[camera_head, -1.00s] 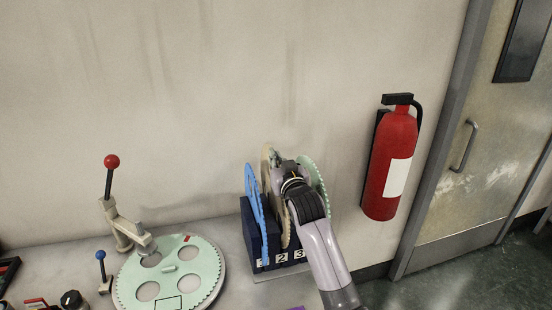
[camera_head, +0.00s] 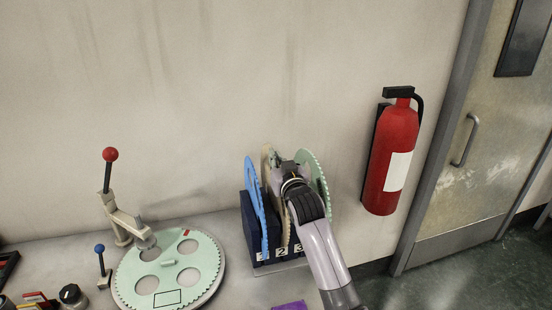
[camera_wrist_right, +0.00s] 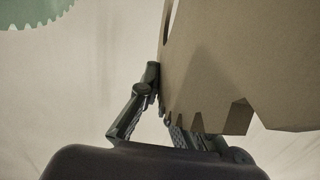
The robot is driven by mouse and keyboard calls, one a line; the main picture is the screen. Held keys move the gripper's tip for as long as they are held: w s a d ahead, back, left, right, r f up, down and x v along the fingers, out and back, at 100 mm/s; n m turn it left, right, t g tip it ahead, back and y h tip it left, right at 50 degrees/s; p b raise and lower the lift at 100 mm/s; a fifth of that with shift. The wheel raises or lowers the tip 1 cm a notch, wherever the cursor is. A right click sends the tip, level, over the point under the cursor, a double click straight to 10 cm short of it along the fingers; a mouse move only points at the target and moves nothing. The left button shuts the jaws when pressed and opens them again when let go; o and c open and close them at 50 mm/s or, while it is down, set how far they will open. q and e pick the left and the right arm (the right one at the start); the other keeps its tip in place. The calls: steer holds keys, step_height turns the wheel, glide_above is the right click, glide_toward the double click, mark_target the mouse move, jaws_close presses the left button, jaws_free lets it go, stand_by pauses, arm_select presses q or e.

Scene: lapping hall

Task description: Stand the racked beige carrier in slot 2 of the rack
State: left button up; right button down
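The beige carrier (camera_head: 266,160) stands upright in the dark blue rack (camera_head: 249,228), between a blue carrier (camera_head: 256,205) and a green carrier (camera_head: 314,170). Its lower front edge shows near the 2 label; its exact seating is hidden. My right gripper (camera_head: 289,170) is at the carrier's upper right side, its fingers mostly hidden behind the wrist. My left gripper is not in view.
The wall stands close behind the rack. A green toothed disc (camera_head: 170,268) and a red-knobbed lever (camera_head: 110,180) are on the bench to the left. A fire extinguisher (camera_head: 391,160) hangs on the right. A purple item (camera_head: 290,305) shows at the bottom edge.

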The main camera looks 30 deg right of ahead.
steer(key=shift+f+b, duration=0.95)
steer(key=shift+f, duration=0.6)
steer(key=c, duration=1.7)
jaws_free()
steer(key=shift+f, duration=0.2)
steer(key=v, duration=1.2)
steer(key=shift+r, duration=0.2)
